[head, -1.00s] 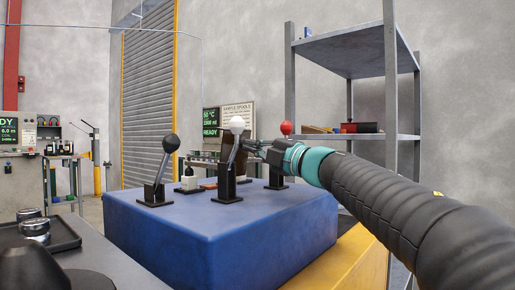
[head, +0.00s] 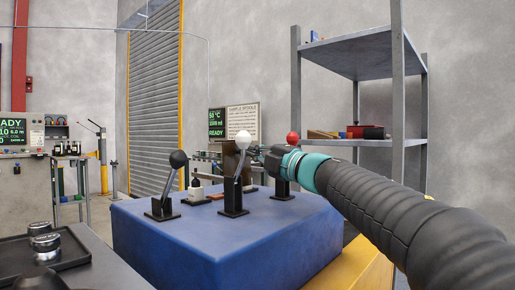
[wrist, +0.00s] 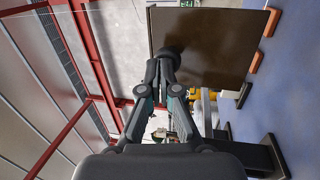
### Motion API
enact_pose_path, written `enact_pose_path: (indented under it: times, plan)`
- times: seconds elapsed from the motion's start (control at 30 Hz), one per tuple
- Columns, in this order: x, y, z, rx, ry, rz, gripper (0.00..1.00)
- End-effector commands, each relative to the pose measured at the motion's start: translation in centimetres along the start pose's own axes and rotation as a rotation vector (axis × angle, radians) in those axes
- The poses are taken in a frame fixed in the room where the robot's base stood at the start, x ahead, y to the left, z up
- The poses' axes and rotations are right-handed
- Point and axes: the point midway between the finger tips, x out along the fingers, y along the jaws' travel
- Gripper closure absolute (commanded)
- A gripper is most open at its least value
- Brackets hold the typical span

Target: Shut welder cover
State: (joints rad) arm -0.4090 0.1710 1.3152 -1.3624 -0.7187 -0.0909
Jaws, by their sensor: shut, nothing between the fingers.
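A brown upright panel (head: 230,162), which looks like the welder cover, stands on the blue machine top (head: 200,238), partly hidden behind the white-knobbed lever (head: 244,141). It fills the upper middle of the wrist view as a flat dark brown plate (wrist: 215,45). My gripper (head: 256,155) reaches in from the right, just right of the white-knobbed lever, beside the panel. In the wrist view my gripper (wrist: 162,60) is shut and empty, its fingertips over the panel's edge region. I cannot tell whether they touch it.
A black-knobbed lever (head: 178,160) stands left and a red-knobbed lever (head: 293,138) right on the blue top. A grey shelf rack (head: 358,50) rises behind my arm. A dark tray (head: 45,262) sits at lower left.

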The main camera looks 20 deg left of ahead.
Motion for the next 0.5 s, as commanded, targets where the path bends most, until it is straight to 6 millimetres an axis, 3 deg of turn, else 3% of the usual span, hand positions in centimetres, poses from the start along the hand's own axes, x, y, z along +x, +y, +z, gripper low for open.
enact_pose_path:
  times: [0.5]
  plan:
    - [3.1, 0.6, -0.2, 0.0, 0.001, -0.001, 1.0]
